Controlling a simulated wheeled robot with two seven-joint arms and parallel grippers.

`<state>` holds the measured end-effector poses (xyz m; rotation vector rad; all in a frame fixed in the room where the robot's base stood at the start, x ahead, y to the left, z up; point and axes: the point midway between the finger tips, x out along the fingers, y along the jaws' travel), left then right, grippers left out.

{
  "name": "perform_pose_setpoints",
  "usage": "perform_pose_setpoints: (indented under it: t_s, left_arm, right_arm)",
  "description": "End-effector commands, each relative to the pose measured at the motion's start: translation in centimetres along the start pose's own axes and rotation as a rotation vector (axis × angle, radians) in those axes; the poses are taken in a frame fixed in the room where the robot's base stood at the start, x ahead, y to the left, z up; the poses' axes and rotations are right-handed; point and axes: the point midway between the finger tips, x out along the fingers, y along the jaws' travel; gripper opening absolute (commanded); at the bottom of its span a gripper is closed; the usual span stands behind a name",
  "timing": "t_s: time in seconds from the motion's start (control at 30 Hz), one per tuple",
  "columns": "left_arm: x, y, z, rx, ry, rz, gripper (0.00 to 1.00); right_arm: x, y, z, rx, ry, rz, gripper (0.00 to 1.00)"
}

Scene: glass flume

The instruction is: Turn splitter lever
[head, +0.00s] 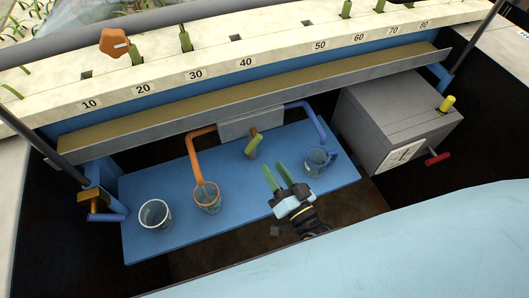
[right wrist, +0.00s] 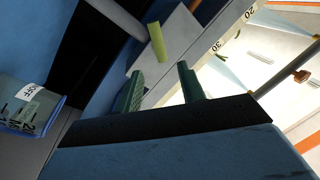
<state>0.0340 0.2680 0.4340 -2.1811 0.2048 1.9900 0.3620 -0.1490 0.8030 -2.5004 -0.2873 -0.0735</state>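The splitter lever (head: 254,145) is a short olive-green handle on a brown pivot. It sits at the front of a grey splitter box (head: 236,126), between an orange pipe (head: 193,152) and a blue pipe (head: 311,113). In the right wrist view the lever (right wrist: 157,42) shows as a yellow-green bar beyond my fingertips. My right gripper (head: 274,168) has its two green fingers apart and empty, a little in front of the lever and not touching it. The same fingers show in the right wrist view (right wrist: 160,78). My left gripper is not in view.
On the blue shelf (head: 150,190) stand a clear cup (head: 155,215), an orange-rimmed cup (head: 207,198) under the orange pipe, and a blue-handled cup (head: 318,162) close beside my right gripper. A grey box (head: 390,115) with a red handle (head: 438,159) stands right. A long trough edge (head: 250,95) runs behind.

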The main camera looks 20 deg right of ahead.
Motion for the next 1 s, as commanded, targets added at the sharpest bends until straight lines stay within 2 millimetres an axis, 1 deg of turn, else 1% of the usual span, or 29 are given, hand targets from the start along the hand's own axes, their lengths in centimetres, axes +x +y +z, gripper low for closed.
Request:
perform_pose_setpoints:
  t_s: [0.03,0.1,0.2,0.3,0.47,0.9,1.0]
  left_arm:
    - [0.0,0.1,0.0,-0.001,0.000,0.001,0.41]
    - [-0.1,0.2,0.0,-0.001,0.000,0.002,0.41]
    - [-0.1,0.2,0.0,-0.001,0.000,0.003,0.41]
    - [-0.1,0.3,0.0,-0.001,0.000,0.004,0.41]
    - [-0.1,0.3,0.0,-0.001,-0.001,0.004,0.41]
    - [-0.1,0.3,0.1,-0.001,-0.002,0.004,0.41]
    - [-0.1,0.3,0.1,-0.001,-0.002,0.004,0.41]
  right_arm:
    - [-1.1,0.1,0.0,0.000,-0.002,0.002,0.40]
    - [-2.3,0.0,0.0,0.001,-0.001,0.000,0.40]
    - [-3.5,0.1,-0.1,0.000,0.001,0.000,0.40]
    - [-4.2,0.0,-0.1,0.000,0.002,0.000,0.40]
    - [-4.6,0.0,-0.1,0.000,0.004,-0.001,0.40]
    - [-4.5,0.0,-0.1,0.000,0.003,-0.001,0.40]
    - [-4.3,-0.3,0.0,-0.002,-0.013,-0.005,0.40]
